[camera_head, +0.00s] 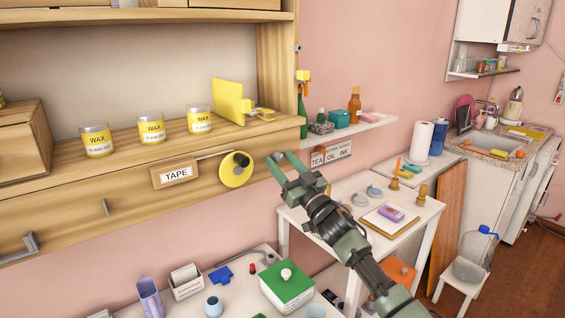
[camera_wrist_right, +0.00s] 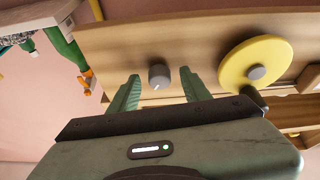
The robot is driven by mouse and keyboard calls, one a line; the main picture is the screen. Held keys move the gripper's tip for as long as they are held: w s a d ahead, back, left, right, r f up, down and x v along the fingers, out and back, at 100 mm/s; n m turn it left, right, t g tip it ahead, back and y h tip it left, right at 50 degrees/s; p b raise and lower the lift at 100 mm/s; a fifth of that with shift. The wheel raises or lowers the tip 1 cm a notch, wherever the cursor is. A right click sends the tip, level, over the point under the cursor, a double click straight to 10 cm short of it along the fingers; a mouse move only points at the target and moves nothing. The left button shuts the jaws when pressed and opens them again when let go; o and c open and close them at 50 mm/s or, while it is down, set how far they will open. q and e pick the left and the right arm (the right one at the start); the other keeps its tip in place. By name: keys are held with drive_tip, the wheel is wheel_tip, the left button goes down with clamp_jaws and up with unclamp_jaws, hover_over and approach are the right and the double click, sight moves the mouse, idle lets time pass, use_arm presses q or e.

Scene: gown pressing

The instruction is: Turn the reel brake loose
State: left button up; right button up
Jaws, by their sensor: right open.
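The yellow tape reel (camera_head: 232,178), a disc with a dark hub, is mounted on the front board of the wooden shelf, right of the TAPE label (camera_head: 176,175). It also shows in the right wrist view (camera_wrist_right: 238,70). A small grey knob with a pale mark, apparently the reel brake (camera_wrist_right: 158,74), sits on the same board beside the reel. My right gripper (camera_head: 281,156) is open, with its green fingertips at the knob. In the right wrist view the knob appears between the two fingers, with gaps on both sides; contact is not seen. My left gripper is out of view.
A small wall shelf (camera_head: 345,133) with bottles is to the right. A green box (camera_head: 288,288) and other items crowd the table below.

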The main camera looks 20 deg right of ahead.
clamp_jaws()
drive_tip(key=shift+n+y, duration=0.4)
drive_tip(key=shift+n, duration=0.2)
drive_tip(key=n+y, duration=0.1)
drive_tip(key=n, duration=0.2)
drive_tip(key=shift+d+g+b, duration=0.15)
drive_tip(key=shift+g+b, duration=0.2)
drive_tip(key=shift+g, duration=0.05)
drive_tip(key=n+g+y, duration=0.1)
drive_tip(key=n, duration=0.1)
drive_tip(key=n+g+y, duration=0.1)
drive_tip(key=n, duration=0.2)
drive_tip(key=shift+d+r+y, duration=0.1)
drive_tip(key=shift+r+y, duration=0.05)
drive_tip(key=shift+y, duration=0.15)
drive_tip(key=n+g, duration=0.1)
drive_tip(key=n, duration=0.2)
drive_tip(key=n+g+y, duration=0.1)
drive_tip(key=n, duration=0.1)
drive_tip(key=shift+w+r+n, duration=0.1)
drive_tip(key=shift+n, duration=0.3)
drive_tip(key=shift+d+n+g+p, duration=0.1)
drive_tip(key=shift+n+g+p, duration=0.5)
drive_tip(key=shift+n, duration=1.2)
